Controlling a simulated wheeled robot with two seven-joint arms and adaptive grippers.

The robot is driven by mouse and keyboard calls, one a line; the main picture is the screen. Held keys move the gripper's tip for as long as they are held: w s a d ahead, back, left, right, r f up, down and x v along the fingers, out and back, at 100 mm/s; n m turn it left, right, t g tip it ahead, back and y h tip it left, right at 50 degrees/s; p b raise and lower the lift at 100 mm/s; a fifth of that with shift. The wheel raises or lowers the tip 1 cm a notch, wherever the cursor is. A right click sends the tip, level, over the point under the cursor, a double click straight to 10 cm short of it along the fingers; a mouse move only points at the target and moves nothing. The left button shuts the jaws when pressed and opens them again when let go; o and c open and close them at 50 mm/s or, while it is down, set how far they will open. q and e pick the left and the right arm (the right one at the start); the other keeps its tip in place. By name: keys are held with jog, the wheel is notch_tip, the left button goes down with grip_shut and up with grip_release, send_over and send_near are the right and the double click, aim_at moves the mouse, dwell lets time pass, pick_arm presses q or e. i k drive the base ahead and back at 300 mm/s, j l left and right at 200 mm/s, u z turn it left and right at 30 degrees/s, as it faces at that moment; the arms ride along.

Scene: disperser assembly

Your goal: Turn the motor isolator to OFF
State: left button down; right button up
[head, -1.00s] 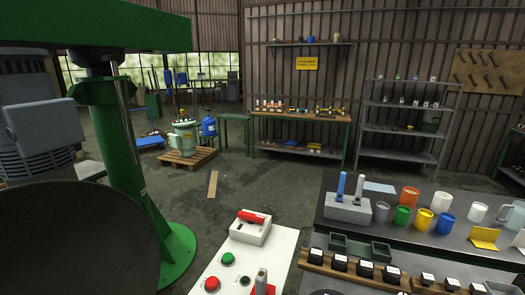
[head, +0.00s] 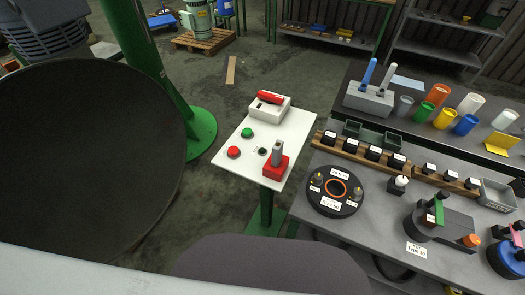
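A white control panel (head: 249,133) stands on a green post in the middle of the head view. At its far end is a pale box with a red handle (head: 270,98), which looks like the motor isolator; the handle lies roughly across the box, slanting slightly. I cannot read its position marks. Nearer on the panel are a green button (head: 247,133), a red button (head: 234,152), a small dark round control (head: 262,152) and a red block with an upright grey piece (head: 276,165). Neither of my grippers is in view.
A large dark disc (head: 90,160) and a green column (head: 150,60) stand left of the panel. A grey workbench (head: 380,235) with jars, blocks and a round black fixture (head: 335,205) is close on the right. Floor beyond the panel is mostly clear.

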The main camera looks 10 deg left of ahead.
aim_at(271, 98)
jog(key=i+j+z, duration=0.35)
jog(key=j, duration=0.3)
jog(key=i+j+z, duration=0.15)
jog(key=j, duration=0.2)
jog(key=i+j+z, duration=0.15)
jog(key=j, duration=0.25)
jog(key=k+l, duration=0.35)
jog(key=l, duration=0.2)
jog(key=z, duration=0.05)
